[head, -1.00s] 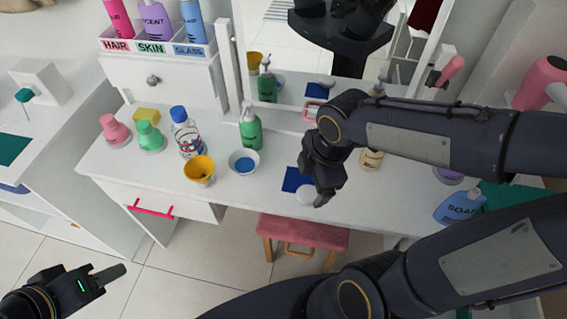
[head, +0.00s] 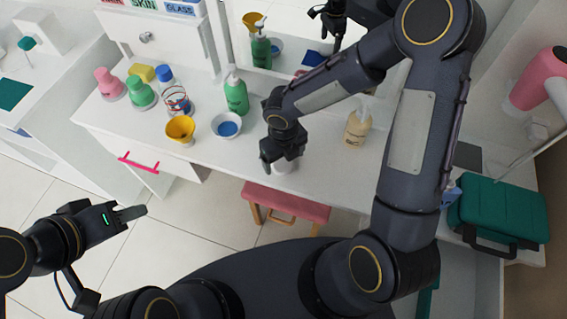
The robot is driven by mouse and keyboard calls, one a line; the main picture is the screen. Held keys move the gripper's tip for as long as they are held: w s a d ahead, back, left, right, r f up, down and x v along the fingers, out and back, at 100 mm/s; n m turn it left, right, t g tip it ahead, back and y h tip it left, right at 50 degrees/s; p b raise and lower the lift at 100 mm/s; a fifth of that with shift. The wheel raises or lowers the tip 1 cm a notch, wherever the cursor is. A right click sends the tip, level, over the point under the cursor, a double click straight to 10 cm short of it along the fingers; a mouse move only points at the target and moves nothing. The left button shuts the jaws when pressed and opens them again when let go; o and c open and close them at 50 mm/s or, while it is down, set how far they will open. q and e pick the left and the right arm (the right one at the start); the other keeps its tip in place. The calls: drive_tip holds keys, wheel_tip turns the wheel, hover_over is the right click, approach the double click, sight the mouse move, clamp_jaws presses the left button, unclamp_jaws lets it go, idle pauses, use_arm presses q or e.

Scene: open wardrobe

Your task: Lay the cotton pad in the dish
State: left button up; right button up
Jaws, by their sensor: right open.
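The cotton pad (head: 283,166) is a white round shape on the white tabletop, near its front edge in the head view. My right gripper (head: 278,162) is open and low over the pad, partly covering it. I cannot tell whether the fingers touch it. The dish (head: 227,125) is a small white bowl with a blue inside, on the tabletop to the left of my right gripper. My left gripper (head: 133,213) is away from the table at the lower left; its fingers overlap, so their opening is unclear.
A yellow cup (head: 180,129) stands left of the dish. A green pump bottle (head: 236,95) stands behind it. A clear bottle with a blue cap, pink and green items stand further left. A tan bottle (head: 357,130) stands to the right. A pink stool (head: 285,204) is below.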

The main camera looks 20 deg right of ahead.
sight(283, 165)
wheel_tip(283, 165, down, 3)
drive_tip(key=shift+r, duration=0.2)
drive_tip(key=c, duration=1.1)
drive_tip(key=shift+r, duration=0.15)
